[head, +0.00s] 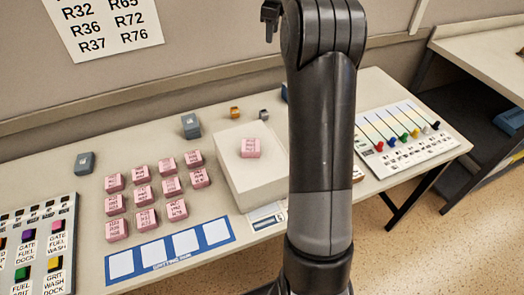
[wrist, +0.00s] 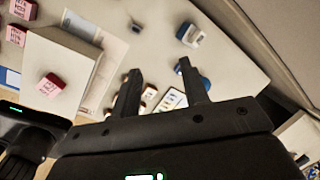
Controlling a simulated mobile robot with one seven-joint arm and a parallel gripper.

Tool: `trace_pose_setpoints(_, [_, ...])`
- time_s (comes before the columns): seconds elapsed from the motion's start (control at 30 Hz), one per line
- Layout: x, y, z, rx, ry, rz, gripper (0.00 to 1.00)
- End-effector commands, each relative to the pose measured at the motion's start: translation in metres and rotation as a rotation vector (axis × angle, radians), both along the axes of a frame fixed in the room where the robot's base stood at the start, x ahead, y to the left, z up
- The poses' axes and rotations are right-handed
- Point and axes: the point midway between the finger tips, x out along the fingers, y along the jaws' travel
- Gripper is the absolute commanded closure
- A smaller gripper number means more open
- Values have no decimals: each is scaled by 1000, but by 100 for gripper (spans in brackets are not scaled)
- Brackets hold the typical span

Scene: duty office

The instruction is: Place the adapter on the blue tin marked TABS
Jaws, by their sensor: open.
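My gripper (wrist: 158,68) is open in the wrist view, its two dark fingers apart with nothing held between them, above the table. A blue round thing (wrist: 205,83), perhaps the tin, is partly hidden behind the right finger; no TABS marking can be read. A small grey-and-blue item (wrist: 190,35) lies beyond the fingertips; I cannot tell whether it is the adapter. In the head view a sliver of blue (head: 285,92) shows beside my arm, which hides much of the table behind it. A small grey piece (head: 263,114) lies near the white box.
A white box (head: 236,178) carries one pink block (head: 250,147). Several pink blocks stand left of it, behind a blue strip (head: 170,249). Grey-blue items (head: 190,125) and an orange piece (head: 235,112) lie at the back. A slider panel (head: 408,138) is at right, a button panel (head: 38,245) at left.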

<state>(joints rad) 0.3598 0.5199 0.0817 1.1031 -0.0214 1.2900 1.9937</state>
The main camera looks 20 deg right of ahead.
Motion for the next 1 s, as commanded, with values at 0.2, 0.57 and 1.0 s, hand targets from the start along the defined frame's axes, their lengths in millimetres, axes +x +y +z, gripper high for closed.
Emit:
trace_pose_setpoints(0.2, [-60, 59, 41, -111, -24, 381, 59])
trace_pose_setpoints(0.57, [-180, 133, 62, -309, -50, 997, 59])
trace_pose_setpoints(1.0, [-338, 190, 17, -586, -77, 1721, 59])
